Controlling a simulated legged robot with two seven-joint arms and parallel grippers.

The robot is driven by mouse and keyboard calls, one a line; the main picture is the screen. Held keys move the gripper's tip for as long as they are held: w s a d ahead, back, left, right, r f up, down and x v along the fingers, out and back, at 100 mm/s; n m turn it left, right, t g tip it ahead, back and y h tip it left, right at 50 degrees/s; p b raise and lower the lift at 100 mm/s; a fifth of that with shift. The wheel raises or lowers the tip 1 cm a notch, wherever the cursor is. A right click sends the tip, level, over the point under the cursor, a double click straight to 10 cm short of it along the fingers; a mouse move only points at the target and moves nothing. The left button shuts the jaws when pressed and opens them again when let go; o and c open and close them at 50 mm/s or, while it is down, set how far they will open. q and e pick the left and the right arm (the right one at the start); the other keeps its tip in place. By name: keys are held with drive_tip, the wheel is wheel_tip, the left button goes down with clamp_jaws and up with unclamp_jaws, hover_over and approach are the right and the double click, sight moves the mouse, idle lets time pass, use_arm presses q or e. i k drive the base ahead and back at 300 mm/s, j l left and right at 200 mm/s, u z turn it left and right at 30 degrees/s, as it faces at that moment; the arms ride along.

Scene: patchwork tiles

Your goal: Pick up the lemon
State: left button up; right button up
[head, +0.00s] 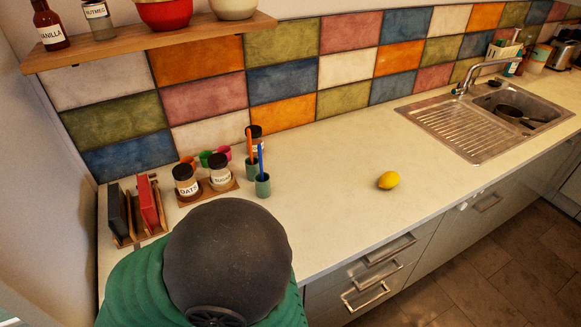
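The lemon (388,180) is yellow and lies on its side on the bare pale countertop (330,215), right of the middle of the head view. It is fully visible, with nothing touching it except the counter. Neither of my grippers can be made out in the head view. A large dark rounded shape with green ribbed material around it fills the bottom left and hides part of the counter; I cannot tell which part it is.
Left of the lemon stand cups with brushes (262,185), labelled jars (187,182) and a book rack (138,212). A sink (470,128) holding a dark pan (515,115) lies to the right. A shelf (150,42) overhangs the left. The counter around the lemon is clear.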

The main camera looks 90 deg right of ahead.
sight(390, 179)
drive_tip(key=z, duration=2.55)
drive_tip(key=k+j+z, duration=0.1)
drive_tip(key=j+z, duration=0.2)
drive_tip(key=z, duration=0.15)
drive_tip(key=k+j+z, duration=0.15)
drive_tip(key=j+z, duration=0.15)
drive_tip(key=z, duration=0.15)
drive_tip(key=k+j+z, duration=0.15)
drive_tip(key=z, duration=0.25)
drive_tip(key=i+j, duration=0.25)
drive_tip(key=i, duration=0.2)
